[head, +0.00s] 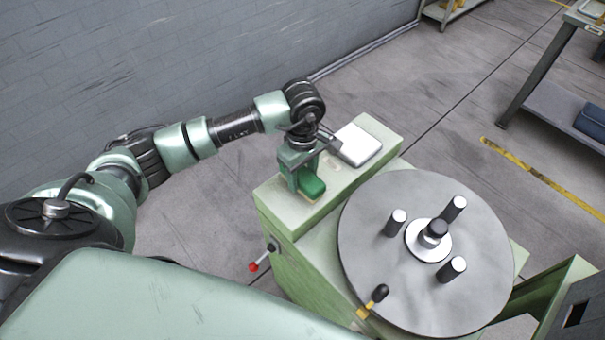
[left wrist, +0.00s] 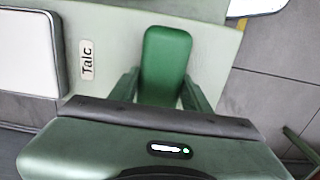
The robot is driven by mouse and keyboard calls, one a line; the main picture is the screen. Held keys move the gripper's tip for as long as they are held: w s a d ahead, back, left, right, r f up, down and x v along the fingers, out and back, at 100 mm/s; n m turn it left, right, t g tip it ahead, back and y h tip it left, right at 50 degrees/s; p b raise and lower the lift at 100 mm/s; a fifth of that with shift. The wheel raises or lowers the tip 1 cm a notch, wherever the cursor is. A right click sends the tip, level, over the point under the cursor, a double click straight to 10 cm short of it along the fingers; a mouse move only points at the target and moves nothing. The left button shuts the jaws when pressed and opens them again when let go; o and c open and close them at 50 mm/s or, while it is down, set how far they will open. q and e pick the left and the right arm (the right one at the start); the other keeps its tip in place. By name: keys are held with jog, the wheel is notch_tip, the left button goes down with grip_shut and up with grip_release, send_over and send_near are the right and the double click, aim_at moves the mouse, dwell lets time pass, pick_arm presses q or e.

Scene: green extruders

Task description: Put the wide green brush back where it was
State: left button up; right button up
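The wide green brush (head: 312,187) is at the near left end of the light green machine top, under my left gripper (head: 302,182). In the left wrist view the brush (left wrist: 166,58) lies between the two fingers of my left gripper (left wrist: 161,88). The fingertips appear to touch its two long sides. The gripper hides the brush's near end. I cannot tell whether the brush rests on the top or hangs just above it. My right gripper is not in view.
A white-topped box (head: 358,144) stands behind the brush, and a "Talc" label (left wrist: 87,60) lies between them. A large round grey plate (head: 375,235) with upright posts is to the right. A red-knobbed lever (head: 254,267) sticks out on the machine's left side.

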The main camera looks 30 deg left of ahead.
aim_at(303, 174)
pick_arm(q)
jog(key=o, duration=0.4)
jog(key=shift+c, duration=0.2)
jog(key=shift+r, duration=0.1)
notch_tip(303, 174, up, 12)
jog(key=b, duration=0.2)
jog(key=shift+b, duration=0.35)
